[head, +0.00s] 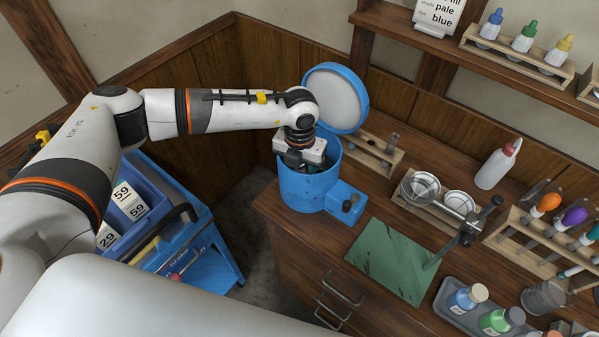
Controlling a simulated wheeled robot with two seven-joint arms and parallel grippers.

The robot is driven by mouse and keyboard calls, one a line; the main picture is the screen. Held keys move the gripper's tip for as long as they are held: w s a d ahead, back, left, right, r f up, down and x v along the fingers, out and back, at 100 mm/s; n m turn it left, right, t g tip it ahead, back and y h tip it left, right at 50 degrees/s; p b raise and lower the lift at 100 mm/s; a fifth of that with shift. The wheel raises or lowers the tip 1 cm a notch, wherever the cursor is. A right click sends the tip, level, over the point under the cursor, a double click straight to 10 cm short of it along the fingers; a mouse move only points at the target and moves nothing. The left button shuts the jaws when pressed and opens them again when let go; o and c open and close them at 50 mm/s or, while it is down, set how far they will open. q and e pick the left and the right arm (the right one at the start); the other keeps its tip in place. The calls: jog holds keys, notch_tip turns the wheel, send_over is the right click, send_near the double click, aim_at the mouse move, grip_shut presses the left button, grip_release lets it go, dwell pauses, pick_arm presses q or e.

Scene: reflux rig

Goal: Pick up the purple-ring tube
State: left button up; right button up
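My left gripper (293,160) points down into the open bowl of a blue round machine (306,192), like a centrifuge, at the left end of the bench. Its fingertips are hidden by the bowl and by the gripper body, so I cannot see whether they hold anything. The machine's round lid (336,97) stands raised behind. I cannot make out a purple-ring tube; the inside of the bowl is mostly covered. My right gripper is not in view.
A wooden rack (362,157) with a small clear tube (392,141) stands behind the machine. A green mat (391,262), a metal stand (467,222), a white bottle (497,166) and a dropper rack (521,245) are to the right. A blue cart (212,262) stands left.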

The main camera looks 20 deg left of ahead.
pick_arm(q)
jog(key=c, duration=0.9)
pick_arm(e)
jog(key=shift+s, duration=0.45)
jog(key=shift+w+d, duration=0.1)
pick_arm(q)
jog(key=shift+r, duration=0.1)
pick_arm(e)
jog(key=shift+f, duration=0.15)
pick_arm(q)
notch_tip(320, 180, up, 10)
jog(key=b, duration=0.3)
jog(key=shift+b, duration=0.4)
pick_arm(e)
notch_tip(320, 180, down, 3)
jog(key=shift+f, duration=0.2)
